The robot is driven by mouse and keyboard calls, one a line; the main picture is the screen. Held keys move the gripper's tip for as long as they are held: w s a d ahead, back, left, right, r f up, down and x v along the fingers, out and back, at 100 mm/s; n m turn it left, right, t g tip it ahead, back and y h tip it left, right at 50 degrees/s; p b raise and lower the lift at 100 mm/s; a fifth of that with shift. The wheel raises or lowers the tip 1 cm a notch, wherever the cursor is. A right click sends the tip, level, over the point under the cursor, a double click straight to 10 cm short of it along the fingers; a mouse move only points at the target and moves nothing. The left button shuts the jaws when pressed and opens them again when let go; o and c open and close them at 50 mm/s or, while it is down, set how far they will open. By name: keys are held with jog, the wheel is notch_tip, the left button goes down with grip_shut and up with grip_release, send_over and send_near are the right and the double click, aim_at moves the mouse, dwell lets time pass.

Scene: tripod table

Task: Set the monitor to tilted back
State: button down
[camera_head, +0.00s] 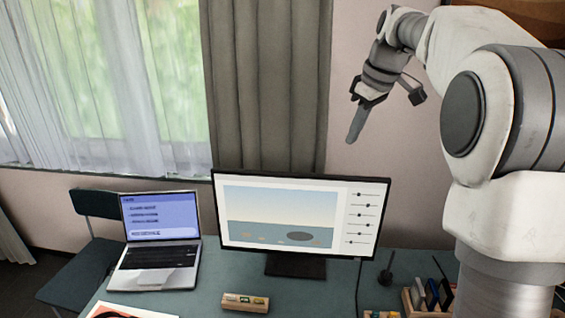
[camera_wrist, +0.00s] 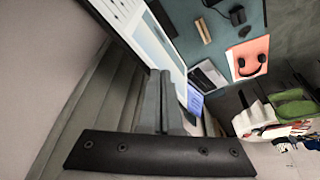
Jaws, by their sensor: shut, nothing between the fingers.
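The monitor (camera_head: 291,214) stands on a dark base (camera_head: 295,265) on the table, its screen facing my head camera. In the head view it looks near upright; its exact tilt is hard to tell. In the wrist view the monitor (camera_wrist: 150,38) shows rotated, beyond my fingers at the top. My gripper (camera_head: 355,130) is shut and empty. It is in the air above the monitor's top edge, towards its right side, and apart from it. In the wrist view the closed fingers (camera_wrist: 165,85) point towards the monitor's edge.
An open laptop (camera_head: 158,240) stands left of the monitor. A small wooden block with coloured pieces (camera_head: 245,302) lies in front. A wooden organiser (camera_head: 428,300) stands at the right, near a dark stand (camera_head: 386,272). A chair (camera_head: 85,245) is at the left. A curtain (camera_head: 268,85) hangs behind.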

jog(key=w+f+n+t+h+b, duration=0.3)
jog(key=w+f+n+t+b, duration=0.4)
jog(key=w+f, duration=0.55)
jog(key=s+a+f+n+t+y+b, duration=0.1)
jog(key=s+a+f+n+y, duration=0.1)
jog(key=s+a+n+y, duration=0.3)
jog(key=s+a+f+n+t+y+b, duration=0.1)
jog(key=s+a+f+t+y+b, duration=0.15)
jog(key=a, duration=0.45)
jog(key=s+a+f+n+y+b, duration=0.1)
jog(key=s+a+f+n+y, duration=0.25)
jog(key=a, duration=0.35)
jog(key=shift+y, duration=0.3)
jog(key=p+x, duration=0.1)
jog(key=x, duration=0.2)
jog(key=w+d+r+p+x, duration=0.1)
jog(key=x, duration=0.3)
jog(key=p+x, duration=0.1)
jog(key=x, duration=0.3)
jog(key=shift+w+d+r, duration=0.15)
jog(key=shift+w+d, duration=0.15)
jog(key=shift+w, duration=0.45)
